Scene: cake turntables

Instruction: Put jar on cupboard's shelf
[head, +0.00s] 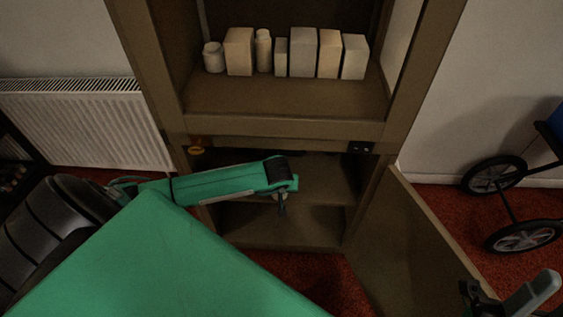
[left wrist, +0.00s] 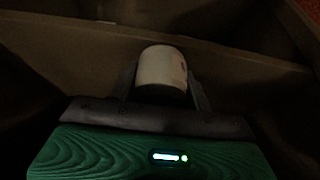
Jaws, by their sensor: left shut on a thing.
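The pale jar (left wrist: 161,66) sits between the fingers of my left gripper (left wrist: 163,88) in the left wrist view, and the fingers are shut on it. In the head view my left gripper (head: 282,204) is inside the lower, open part of the cupboard (head: 158,62), in front of its inner shelf (head: 325,180). The jar is mostly hidden there by the gripper and arm. I cannot tell whether the jar touches a shelf. My right gripper (head: 508,300) is partly in view at the bottom right, away from the cupboard; its opening is unclear.
An upper shelf (head: 285,98) holds several pale boxes and containers along its back, with bare room in front. The cupboard door (head: 405,245) stands open to the right. A radiator (head: 85,125) is at the left, and a wheeled cart (head: 505,195) at the right.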

